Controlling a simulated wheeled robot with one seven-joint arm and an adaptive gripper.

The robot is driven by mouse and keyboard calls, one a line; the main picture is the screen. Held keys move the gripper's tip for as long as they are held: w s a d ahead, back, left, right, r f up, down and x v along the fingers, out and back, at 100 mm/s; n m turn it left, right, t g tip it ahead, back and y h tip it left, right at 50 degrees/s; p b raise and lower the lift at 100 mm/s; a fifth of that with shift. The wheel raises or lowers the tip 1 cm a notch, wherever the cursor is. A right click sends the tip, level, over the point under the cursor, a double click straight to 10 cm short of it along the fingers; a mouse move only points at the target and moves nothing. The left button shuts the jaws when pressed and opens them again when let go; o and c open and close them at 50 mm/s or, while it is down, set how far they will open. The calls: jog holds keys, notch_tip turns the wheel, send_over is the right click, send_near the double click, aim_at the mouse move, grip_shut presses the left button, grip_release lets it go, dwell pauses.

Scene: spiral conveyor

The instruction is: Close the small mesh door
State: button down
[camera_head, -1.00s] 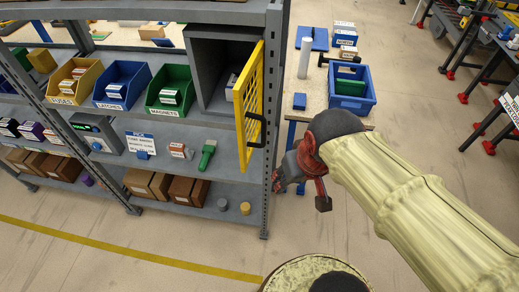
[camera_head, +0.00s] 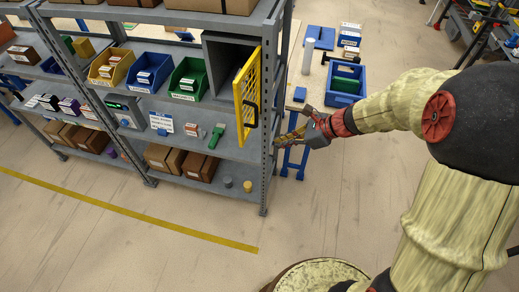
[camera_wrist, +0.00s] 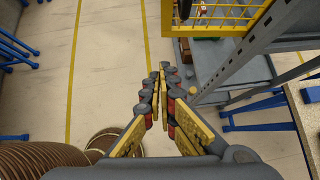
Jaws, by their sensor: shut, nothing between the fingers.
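The small mesh door (camera_head: 247,86) is yellow with a dark handle (camera_head: 253,116). It hangs open at the right side of a grey box compartment (camera_head: 221,50) on the shelf and sticks out toward the front. My gripper (camera_head: 280,130) is to the right of the door, beyond the shelf's right post, and apart from the door. In the wrist view my gripper (camera_wrist: 161,75) has its fingers together with nothing between them. The door's lower mesh edge (camera_wrist: 215,28) shows at the top of that view, ahead of the fingertips. The handle is partly cut off there.
The grey shelf post (camera_head: 269,150) stands between the door and my gripper. Blue, green and yellow bins (camera_head: 133,75) sit left of the compartment. A workbench with a blue tote (camera_head: 345,84) is behind my arm. The floor in front (camera_head: 150,220) is clear.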

jog(key=a+r+x, duration=0.2)
jog(key=x, duration=1)
jog(key=shift+w+a+f, duration=0.2)
jog(key=shift+w+f, duration=0.1)
jog(key=shift+w, duration=0.2)
jog(key=shift+a, duration=0.1)
